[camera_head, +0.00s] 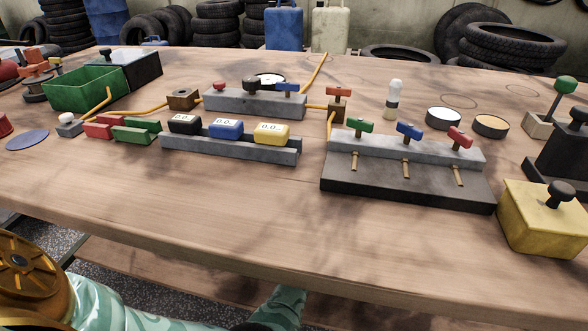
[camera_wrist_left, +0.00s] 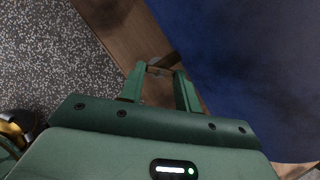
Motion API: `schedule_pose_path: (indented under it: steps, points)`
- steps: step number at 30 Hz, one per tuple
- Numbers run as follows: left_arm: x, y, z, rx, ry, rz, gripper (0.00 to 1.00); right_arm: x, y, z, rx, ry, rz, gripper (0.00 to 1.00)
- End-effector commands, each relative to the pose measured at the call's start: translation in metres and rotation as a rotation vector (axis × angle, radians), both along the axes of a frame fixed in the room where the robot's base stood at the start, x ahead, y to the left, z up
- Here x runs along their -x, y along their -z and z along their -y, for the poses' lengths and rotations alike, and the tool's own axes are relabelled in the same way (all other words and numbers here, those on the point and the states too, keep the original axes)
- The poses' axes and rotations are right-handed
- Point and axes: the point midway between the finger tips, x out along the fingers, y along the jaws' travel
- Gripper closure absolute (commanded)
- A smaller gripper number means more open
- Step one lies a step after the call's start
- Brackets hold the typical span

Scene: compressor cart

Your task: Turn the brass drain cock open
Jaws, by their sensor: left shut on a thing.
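My left gripper (camera_wrist_left: 158,72) shows in the left wrist view, with its two green fingers either side of a small, dull brownish piece. It is shut on this piece, which looks like the brass drain cock (camera_wrist_left: 153,70), though it is small and dim and its turn angle is unclear. A large dark blue curved surface (camera_wrist_left: 245,60) fills the right of that view, beside the fingertips. In the head view my left arm reaches forward below the table's front edge, and its gripper is hidden there. My right gripper is in neither view.
A wooden table (camera_head: 200,215) spans the head view. On it stand a grey valve block (camera_head: 335,153) with green, blue and red handles, a yellow box (camera_head: 540,225) and a green bin (camera_head: 85,92). Its front strip is clear. Speckled floor (camera_wrist_left: 50,50) lies left in the wrist view.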

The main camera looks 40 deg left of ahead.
Motion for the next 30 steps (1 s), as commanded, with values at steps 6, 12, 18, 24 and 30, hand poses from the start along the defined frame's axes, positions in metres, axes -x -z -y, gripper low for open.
schedule_pose_path:
  steps: [6,12,18,24,30]
  points:
    - [-0.0034,-0.0004,0.0011,0.003,-0.197,0.000,0.90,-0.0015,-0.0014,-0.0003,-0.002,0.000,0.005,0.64]
    - [-0.0051,-0.0006,0.0009,0.002,-0.359,0.001,0.90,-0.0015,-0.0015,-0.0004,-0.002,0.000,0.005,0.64]
    - [-0.0065,-0.0009,0.0001,0.001,-0.479,0.001,0.90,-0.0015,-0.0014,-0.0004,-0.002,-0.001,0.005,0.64]
    - [-0.0071,-0.0008,0.0001,0.001,-0.550,0.003,0.90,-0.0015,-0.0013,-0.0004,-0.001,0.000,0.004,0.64]
    - [-0.0071,-0.0006,-0.0002,0.001,-0.579,0.003,0.90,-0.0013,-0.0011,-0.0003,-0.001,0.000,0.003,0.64]
